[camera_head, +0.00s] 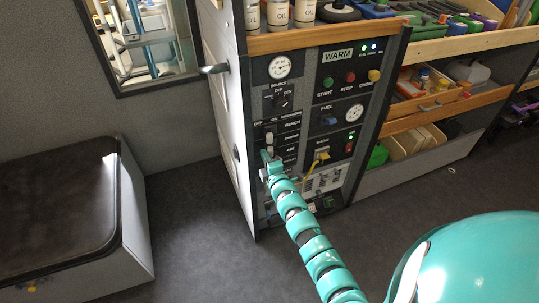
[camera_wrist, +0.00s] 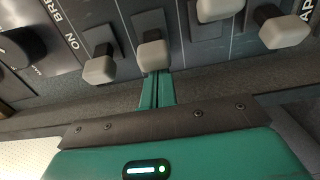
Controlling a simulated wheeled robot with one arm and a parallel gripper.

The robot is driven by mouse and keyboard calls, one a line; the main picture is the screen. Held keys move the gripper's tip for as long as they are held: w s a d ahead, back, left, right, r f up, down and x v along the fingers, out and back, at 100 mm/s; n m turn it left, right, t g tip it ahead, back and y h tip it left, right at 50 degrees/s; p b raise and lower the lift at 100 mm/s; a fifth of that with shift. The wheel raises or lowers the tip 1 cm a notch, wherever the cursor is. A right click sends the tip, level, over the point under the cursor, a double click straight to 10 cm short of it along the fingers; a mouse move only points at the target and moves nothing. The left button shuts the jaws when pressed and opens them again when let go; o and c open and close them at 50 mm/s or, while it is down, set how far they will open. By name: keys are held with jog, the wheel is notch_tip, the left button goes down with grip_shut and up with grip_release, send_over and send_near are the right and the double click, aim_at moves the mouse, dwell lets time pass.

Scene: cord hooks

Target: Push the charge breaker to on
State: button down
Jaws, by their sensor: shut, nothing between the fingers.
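The breaker block (camera_head: 284,141) is on the left half of the control panel, below a dark selector, with rows of small labelled levers. The labels are too small to read surely, so I cannot tell which lever is the charge breaker. My gripper (camera_head: 267,160) is at the lower part of this block and hides some levers. In the wrist view my shut, empty gripper (camera_wrist: 156,77) points at a grey lever (camera_wrist: 154,55), its tips at or just below the lever's end; contact is unclear. Another grey lever (camera_wrist: 100,69) is to its left.
More levers (camera_wrist: 285,31) are to the right in the wrist view. A yellow cord (camera_head: 317,161) hangs on the panel right of my gripper. A side handle (camera_head: 213,69) sticks out from the cabinet's left side. The floor (camera_head: 195,222) to the left is clear.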

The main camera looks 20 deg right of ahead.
jog(key=d, duration=0.3)
jog(key=shift+r+p, duration=0.1)
jog(key=shift+p, duration=0.2)
dwell(0.5)
jog(key=s, duration=0.2)
jog(key=shift+s+a, duration=0.1)
jog(key=shift+s, duration=0.2)
send_near(272, 154)
jog(key=w, duration=0.1)
jog(key=shift+w+b, duration=0.2)
jog(key=shift+b, duration=0.15)
dwell(0.4)
